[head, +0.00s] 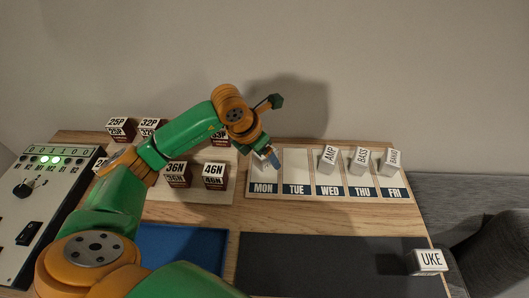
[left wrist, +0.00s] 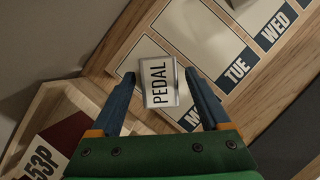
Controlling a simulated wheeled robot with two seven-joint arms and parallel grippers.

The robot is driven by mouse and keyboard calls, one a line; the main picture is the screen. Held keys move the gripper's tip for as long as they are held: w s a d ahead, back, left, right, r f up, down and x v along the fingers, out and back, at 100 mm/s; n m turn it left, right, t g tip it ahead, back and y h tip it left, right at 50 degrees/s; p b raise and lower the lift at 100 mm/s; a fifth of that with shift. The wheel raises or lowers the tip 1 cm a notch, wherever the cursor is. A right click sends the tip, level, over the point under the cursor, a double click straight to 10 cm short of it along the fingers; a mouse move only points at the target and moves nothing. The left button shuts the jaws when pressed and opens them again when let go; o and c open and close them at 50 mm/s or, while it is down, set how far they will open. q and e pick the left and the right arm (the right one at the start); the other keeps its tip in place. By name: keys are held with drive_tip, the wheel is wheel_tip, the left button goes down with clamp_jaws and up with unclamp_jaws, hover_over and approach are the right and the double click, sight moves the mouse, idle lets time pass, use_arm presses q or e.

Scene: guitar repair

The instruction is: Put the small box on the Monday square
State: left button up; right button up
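A small white box marked PEDAL (left wrist: 159,82) shows in the left wrist view at the Monday square (left wrist: 142,50), whose label is partly hidden by a finger. My left gripper (left wrist: 160,75) has one blue finger on each side of the box, with a narrow gap showing beside it, so it looks open around the box. In the head view my left gripper (head: 273,160) points down over the Monday square (head: 259,170); the PEDAL box cannot be made out there. My right gripper is not in view.
Boxes marked AMP (head: 328,157), BASS (head: 360,159) and another stand on the Wednesday, Thursday and Friday squares. The Tuesday square (head: 296,165) is bare. A UKE box (head: 429,261) sits at the dark mat's right end. Several labelled boxes (head: 215,175) stand left of the board.

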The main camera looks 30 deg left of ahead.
use_arm(q)
drive_tip(key=v, duration=1.2)
drive_tip(key=shift+r+p, duration=0.2)
drive_tip(key=shift+p, duration=0.1)
